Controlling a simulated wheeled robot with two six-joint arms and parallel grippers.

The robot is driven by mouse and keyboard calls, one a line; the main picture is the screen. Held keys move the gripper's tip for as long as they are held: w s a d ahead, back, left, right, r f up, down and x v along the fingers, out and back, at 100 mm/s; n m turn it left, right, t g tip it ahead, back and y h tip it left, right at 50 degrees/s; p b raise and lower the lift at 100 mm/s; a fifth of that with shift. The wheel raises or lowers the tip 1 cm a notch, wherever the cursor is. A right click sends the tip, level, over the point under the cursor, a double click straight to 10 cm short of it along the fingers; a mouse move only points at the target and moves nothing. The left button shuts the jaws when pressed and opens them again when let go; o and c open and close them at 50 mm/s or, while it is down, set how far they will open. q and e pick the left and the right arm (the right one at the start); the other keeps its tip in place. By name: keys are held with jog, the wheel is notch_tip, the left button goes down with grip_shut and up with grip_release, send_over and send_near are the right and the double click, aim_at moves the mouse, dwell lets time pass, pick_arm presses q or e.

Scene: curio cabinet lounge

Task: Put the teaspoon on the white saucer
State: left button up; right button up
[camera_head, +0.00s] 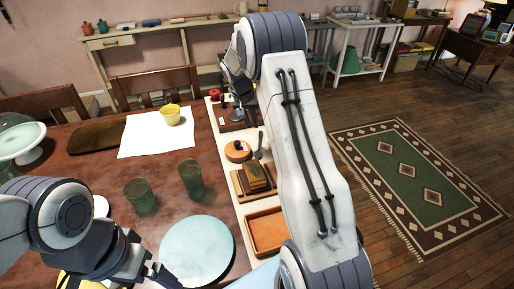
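A small grey spoon-shaped thing (259,150) stands out near the wooden pieces on the pale runner; I cannot tell whether it is the teaspoon. A white rim (101,206) shows behind my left arm; it may be the white saucer, mostly hidden. My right gripper (238,98) is over the far end of the runner, beyond the grey thing, partly hidden by my own arm. My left gripper (160,275) is low at the bottom edge, left of the pale blue plate (197,250). I cannot make out the opening of either gripper.
Two green cups (140,195) (190,178) stand mid-table. A yellow cup (170,115) is on a white sheet (142,138). An orange tray (267,232) and stacked wooden blocks (254,180) lie on the runner. A white cake stand (20,140) is at left. Chairs line the far side.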

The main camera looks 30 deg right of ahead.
send_over(259, 142)
jog(key=a, duration=0.2)
jog(key=f, duration=0.5)
jog(key=shift+s, duration=0.3)
jog(key=shift+p+x, duration=0.6)
jog(key=shift+x, duration=2.1)
jog(key=shift+s, duration=0.15)
grip_shut()
